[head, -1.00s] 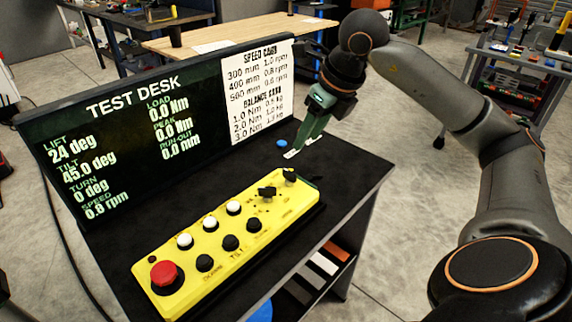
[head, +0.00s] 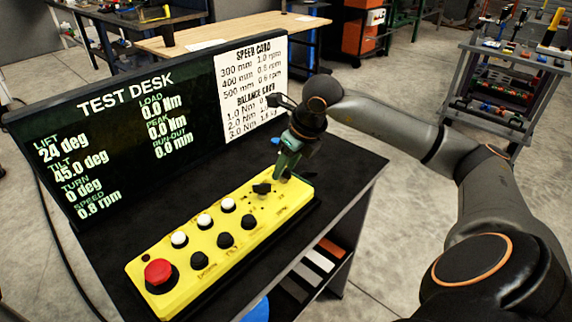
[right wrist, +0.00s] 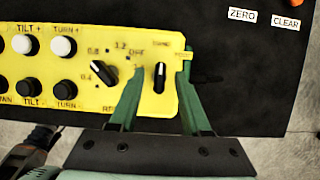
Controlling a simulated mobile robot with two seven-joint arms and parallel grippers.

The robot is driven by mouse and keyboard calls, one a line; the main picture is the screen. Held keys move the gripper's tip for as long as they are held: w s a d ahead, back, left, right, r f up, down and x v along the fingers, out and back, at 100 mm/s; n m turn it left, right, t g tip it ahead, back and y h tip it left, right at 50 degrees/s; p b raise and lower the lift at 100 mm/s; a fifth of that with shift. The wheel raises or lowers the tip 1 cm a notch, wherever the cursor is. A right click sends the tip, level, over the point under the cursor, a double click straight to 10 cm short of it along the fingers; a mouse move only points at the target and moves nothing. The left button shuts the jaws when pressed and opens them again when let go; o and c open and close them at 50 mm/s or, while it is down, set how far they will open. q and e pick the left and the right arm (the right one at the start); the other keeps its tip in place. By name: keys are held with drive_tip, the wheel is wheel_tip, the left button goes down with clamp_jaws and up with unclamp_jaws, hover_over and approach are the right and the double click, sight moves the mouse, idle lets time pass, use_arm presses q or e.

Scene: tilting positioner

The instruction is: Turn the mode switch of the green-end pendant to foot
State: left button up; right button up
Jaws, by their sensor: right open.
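The yellow pendant (head: 190,262) lies on the dark desk below the screen. Its end switch, a black knob with a white line, shows in the right wrist view (right wrist: 160,76). The line points up, toward a small label that looks like HAND; a label on the right is partly hidden by a finger. My right gripper (head: 281,174) is open, its green fingers (right wrist: 160,88) on either side of this knob; I cannot tell whether they touch it. In the head view the gripper hides the knob. No green end is clearly visible. My left gripper is not in view.
A speed knob (right wrist: 103,72) sits just left of the fingers, with white and black buttons further left. A red stop button (head: 158,272) is at the pendant's near end. The screen (head: 110,130) stands behind. ZERO (right wrist: 242,14) and CLEAR labels lie beyond.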

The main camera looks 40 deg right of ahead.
drive_tip(key=shift+c, duration=0.4)
clamp_jaws()
drive_tip(key=shift+r+m, duration=0.1)
drive_tip(key=shift+m, duration=0.3)
drive_tip(key=shift+a+m+h, duration=0.1)
drive_tip(key=shift+m+h, duration=0.4)
drive_tip(key=shift+m, duration=0.4)
drive_tip(key=m, duration=0.2)
drive_tip(key=m+h, duration=0.1)
drive_tip(key=m, duration=0.1)
drive_tip(key=shift+w+a+m+g+h, duration=0.1)
drive_tip(key=shift+m+g+h, duration=0.2)
drive_tip(key=m+g+h, duration=0.1)
drive_tip(key=m, duration=0.2)
drive_tip(key=shift+m, duration=0.3)
drive_tip(key=shift+w+m+h, duration=0.1)
drive_tip(key=shift+m+h, duration=0.2)
drive_tip(key=shift+m, duration=0.2)
